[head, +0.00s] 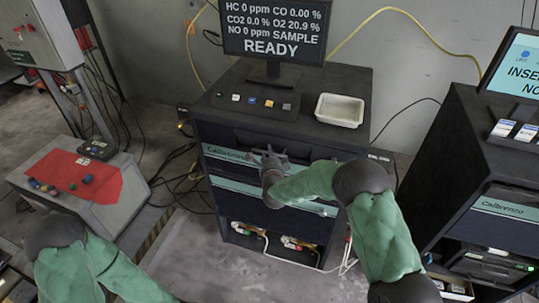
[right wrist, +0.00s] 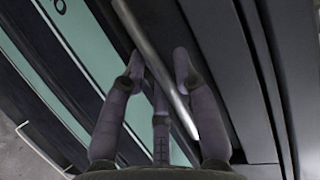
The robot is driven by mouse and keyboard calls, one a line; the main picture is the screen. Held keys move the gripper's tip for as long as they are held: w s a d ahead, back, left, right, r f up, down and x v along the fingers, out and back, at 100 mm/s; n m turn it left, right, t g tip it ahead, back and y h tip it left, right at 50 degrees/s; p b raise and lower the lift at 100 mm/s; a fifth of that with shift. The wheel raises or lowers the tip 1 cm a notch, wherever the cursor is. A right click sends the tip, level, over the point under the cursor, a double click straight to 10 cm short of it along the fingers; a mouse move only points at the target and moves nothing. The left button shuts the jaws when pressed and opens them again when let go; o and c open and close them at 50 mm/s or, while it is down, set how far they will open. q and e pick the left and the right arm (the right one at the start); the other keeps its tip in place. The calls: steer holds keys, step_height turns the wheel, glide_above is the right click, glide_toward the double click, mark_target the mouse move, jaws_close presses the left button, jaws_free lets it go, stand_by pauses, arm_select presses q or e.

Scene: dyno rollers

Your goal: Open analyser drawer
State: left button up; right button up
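The analyser (head: 350,90) is a dark cabinet in the middle of the head view, with a screen reading READY above it. Its front has a drawer (head: 222,168) with a pale teal label strip; it looks flush with the cabinet, though my arm covers part of it. My right gripper (head: 268,153) is at the drawer front. In the right wrist view, a metal bar handle (right wrist: 145,45) runs diagonally between the spread fingers of my right gripper (right wrist: 159,60). Gaps show beside the bar at the fingertips. My left gripper is not in view.
A white tray (head: 340,110) and a small button panel (head: 256,104) sit on the analyser's top. A second dark cabinet (head: 462,160) stands at the right. A grey console (head: 105,208) with a red panel stands at the left. Cables lie on the floor between.

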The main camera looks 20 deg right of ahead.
jaws_close()
steer(key=s+a+b, duration=0.1)
steer(key=s+a, duration=0.9)
steer(key=s, duration=0.6)
steer(key=shift+a+b, duration=0.35)
jaws_free()
steer(key=shift+w, duration=0.1)
